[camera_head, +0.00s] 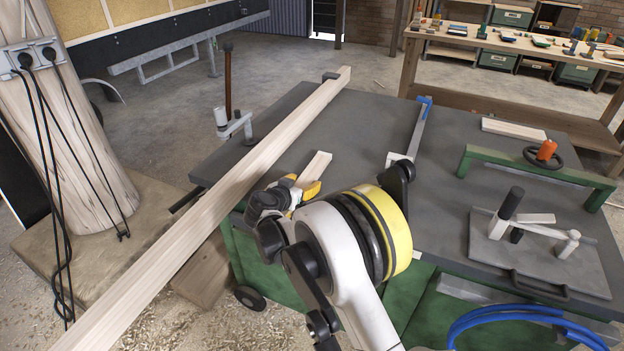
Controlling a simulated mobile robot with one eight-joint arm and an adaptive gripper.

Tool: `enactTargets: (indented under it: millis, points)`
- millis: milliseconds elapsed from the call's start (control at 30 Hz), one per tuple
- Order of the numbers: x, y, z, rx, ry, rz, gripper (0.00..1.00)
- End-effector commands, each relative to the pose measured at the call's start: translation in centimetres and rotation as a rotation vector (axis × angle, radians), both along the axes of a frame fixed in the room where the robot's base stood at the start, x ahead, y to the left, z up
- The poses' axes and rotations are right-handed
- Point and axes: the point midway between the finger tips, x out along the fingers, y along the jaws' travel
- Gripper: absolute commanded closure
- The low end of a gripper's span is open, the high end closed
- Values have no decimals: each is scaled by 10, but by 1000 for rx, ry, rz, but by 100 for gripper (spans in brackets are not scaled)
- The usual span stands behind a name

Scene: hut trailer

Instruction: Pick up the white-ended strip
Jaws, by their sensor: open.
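My gripper (288,192), black with yellow parts, is low over the near left part of the dark grey bench top (345,125). It is open. A short pale wood strip (315,168) reaches out from beside its yellow parts toward the back. The strip's near end is partly hidden by the gripper, and I cannot tell whether they touch. A narrow grey bar (416,132) with a blue far end and a white block at its near end lies right of it, partly behind my arm. I cannot tell for certain which is the white-ended strip.
A long pale beam (205,215) runs diagonally across the bench's left side. A green frame (530,168), a flat plank (513,130) and a grey plate (560,262) with a lever occupy the right. An upright brown-handled clamp (229,90) stands left. The bench's far middle is clear.

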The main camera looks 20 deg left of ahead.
Motion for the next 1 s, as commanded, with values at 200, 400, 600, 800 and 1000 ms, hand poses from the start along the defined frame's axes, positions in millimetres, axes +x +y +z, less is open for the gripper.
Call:
enactTargets:
  millis: [200,400,600,800,1000]
  points:
    - [1,0,1,0,0,0,52]
    - [0,0,1,0,0,0,90]
    - [0,0,1,0,0,0,90]
    - [0,0,7,0,0,0,90]
    - [0,0,35,0,0,0,90]
